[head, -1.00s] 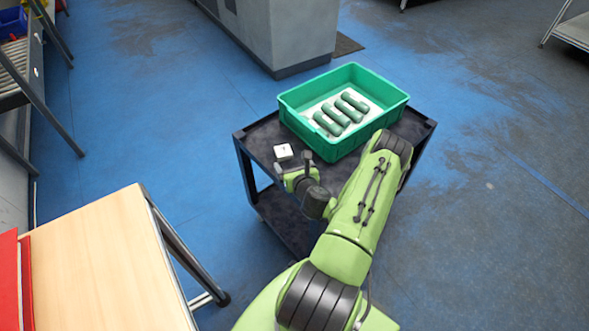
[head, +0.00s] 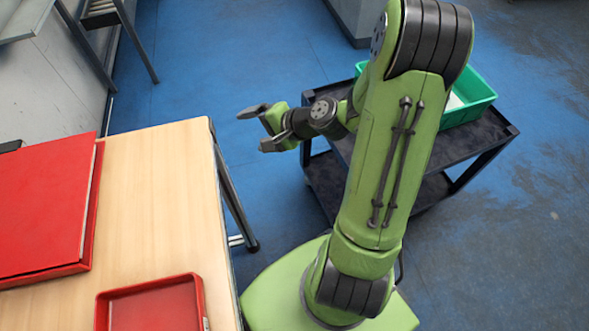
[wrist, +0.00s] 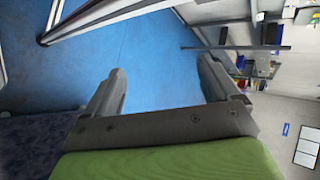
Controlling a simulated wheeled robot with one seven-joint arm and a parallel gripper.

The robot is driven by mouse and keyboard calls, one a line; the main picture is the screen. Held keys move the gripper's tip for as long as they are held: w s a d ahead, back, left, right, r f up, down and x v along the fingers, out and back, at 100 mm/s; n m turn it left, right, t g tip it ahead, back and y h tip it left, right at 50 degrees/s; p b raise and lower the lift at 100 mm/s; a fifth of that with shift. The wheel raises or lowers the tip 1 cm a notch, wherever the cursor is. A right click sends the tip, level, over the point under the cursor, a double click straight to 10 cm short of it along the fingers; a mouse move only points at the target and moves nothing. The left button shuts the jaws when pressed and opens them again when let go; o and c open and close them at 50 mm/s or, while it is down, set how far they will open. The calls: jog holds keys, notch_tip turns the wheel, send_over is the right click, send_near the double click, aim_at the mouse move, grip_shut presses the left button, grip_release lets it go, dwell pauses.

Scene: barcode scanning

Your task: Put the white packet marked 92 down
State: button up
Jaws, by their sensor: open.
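My gripper (head: 258,128) is open, and nothing is between its fingers. It is held in the air between the wooden table (head: 165,220) and the dark cart (head: 492,138). The wrist view shows its spread fingers (wrist: 162,85) with blue floor beyond them. The white packet is in neither view now. The part of the cart top where a small white packet lay earlier is hidden behind my arm; its marking was too small to read.
A green bin (head: 472,108) stands on the cart, mostly hidden by my arm. A red tray (head: 152,292) and a large flat red object (head: 45,205) lie on the wooden table. Blue floor is clear between table and cart.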

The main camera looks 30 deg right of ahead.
jog(key=s+a+r+n+g+h, duration=0.1)
jog(key=s+r+n+h, duration=0.2)
jog(key=s+r+n, duration=0.3)
jog(key=s+a+r+n+g+h, duration=0.2)
jog(key=s+r+n, duration=0.5)
jog(key=s, duration=0.8)
jog(key=shift+s+a+r+g+h, duration=0.25)
jog(key=shift+a+r+g+h, duration=0.05)
jog(key=shift+h, duration=0.2)
jog(key=shift+s, duration=0.1)
